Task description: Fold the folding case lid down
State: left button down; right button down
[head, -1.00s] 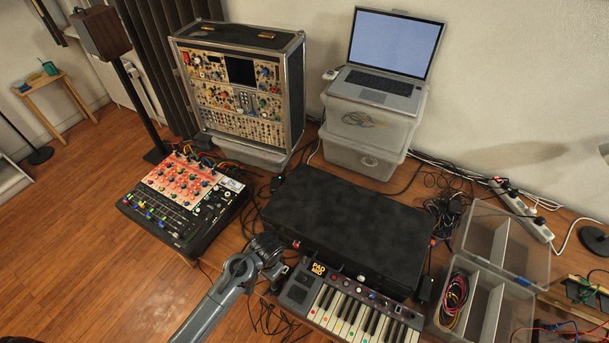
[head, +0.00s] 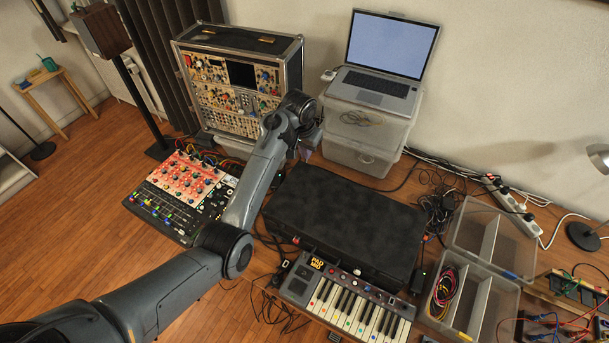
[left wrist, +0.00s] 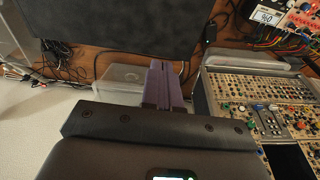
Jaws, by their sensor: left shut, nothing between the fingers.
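The black folding case (head: 345,220) lies flat on the wooden table in the middle of the head view. Its dark top looks level and down over the body, with small latches along the front edge; I cannot tell whether they are fastened. My left gripper (head: 308,145) is above the back left of the case, between the synth rack and the plastic bins. In the left wrist view its purple fingers (left wrist: 162,68) are together and empty, near the case's edge (left wrist: 130,22). My right gripper is in neither view.
A keyboard (head: 345,302) sits directly in front of the case. A mixer (head: 180,195) and a synth rack (head: 235,90) are to its left. A laptop (head: 385,60) stands on stacked bins (head: 365,130) behind. An open divided box (head: 490,250) and cables lie to the right.

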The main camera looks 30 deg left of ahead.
pick_arm(q)
notch_tip(320, 180, down, 12)
jog(key=p, duration=0.2)
jog(key=shift+s+r, duration=0.2)
jog(key=shift+s, duration=0.2)
